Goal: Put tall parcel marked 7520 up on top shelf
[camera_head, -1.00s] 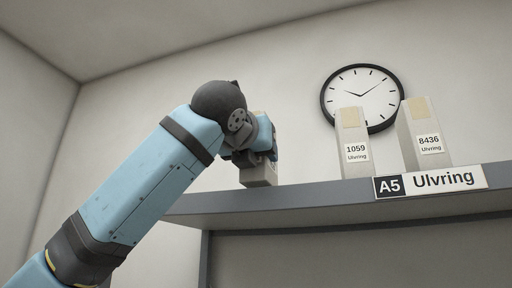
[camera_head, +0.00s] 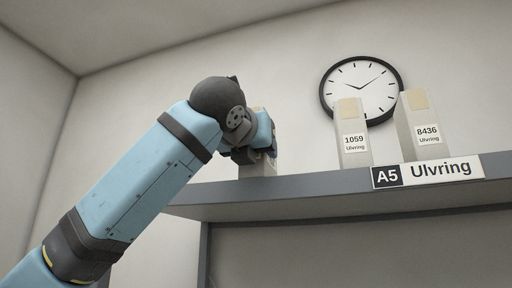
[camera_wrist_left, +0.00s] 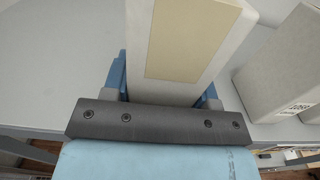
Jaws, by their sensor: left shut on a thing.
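My left gripper (camera_head: 256,150) is shut on a tall pale parcel (camera_head: 258,169) at the left part of the top shelf (camera_head: 320,191). In the left wrist view the held parcel (camera_wrist_left: 182,45) stands between the two fingers (camera_wrist_left: 165,88), with a tan strip on its top. In the head view its lower end shows just above the shelf's front edge; I cannot tell whether it touches the shelf. The arm hides most of it, and no number on it can be read. My right gripper is not in view.
Parcel 1059 (camera_head: 352,125) stands upright on the shelf to the right, a gap away; it also shows in the left wrist view (camera_wrist_left: 285,75). Parcel 8436 (camera_head: 420,118) stands farther right. An "A5 Ulvring" sign (camera_head: 427,172) is on the shelf front. A clock (camera_head: 358,82) hangs behind.

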